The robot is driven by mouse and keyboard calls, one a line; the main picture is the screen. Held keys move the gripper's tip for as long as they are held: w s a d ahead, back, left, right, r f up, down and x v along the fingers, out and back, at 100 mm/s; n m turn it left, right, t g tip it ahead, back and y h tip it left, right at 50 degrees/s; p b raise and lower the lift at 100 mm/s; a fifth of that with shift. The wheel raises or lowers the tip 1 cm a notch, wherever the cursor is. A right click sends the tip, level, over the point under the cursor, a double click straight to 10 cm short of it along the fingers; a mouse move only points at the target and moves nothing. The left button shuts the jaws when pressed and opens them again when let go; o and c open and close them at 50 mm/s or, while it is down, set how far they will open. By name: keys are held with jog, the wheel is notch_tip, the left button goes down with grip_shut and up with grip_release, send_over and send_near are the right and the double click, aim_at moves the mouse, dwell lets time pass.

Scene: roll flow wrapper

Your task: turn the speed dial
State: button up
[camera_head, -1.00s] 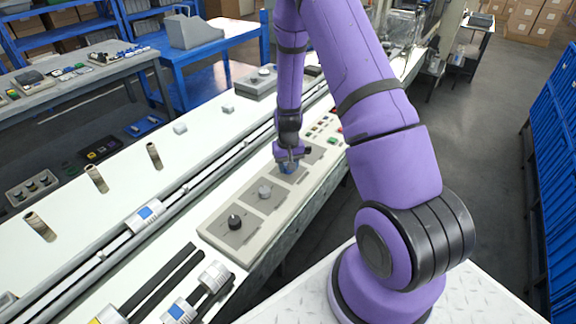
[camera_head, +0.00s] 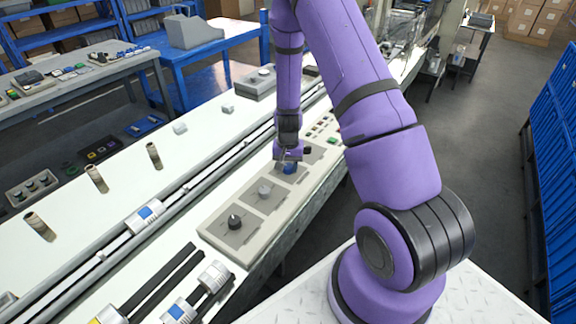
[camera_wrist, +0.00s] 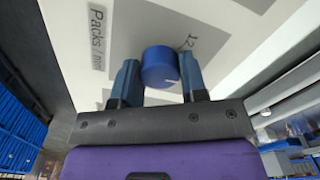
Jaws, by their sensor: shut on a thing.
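The blue dial (camera_head: 289,169) sits on a grey plate of the long beige control panel (camera_head: 210,238). In the wrist view the same round blue dial (camera_wrist: 160,66) stands between the two fingers, with a label reading "Packs / min" (camera_wrist: 98,38) beside it on the panel face. My gripper (camera_wrist: 160,80) is shut on the blue dial, one finger on each side. In the head view my gripper (camera_head: 288,160) is small and partly covers the dial. The dial's pointer mark cannot be made out.
A grey dial (camera_head: 264,191) and a black dial (camera_head: 235,221) sit on the same panel, nearer. Small buttons (camera_head: 325,130) lie beyond my gripper. The white machine bed with a rail (camera_head: 145,216) runs along the left.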

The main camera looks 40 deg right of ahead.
aim_at(288, 166)
jog(key=o, duration=0.9)
jog(key=shift+r, duration=0.1)
notch_tip(288, 166, up, 11)
jog(key=shift+f, duration=0.2)
dwell(0.3)
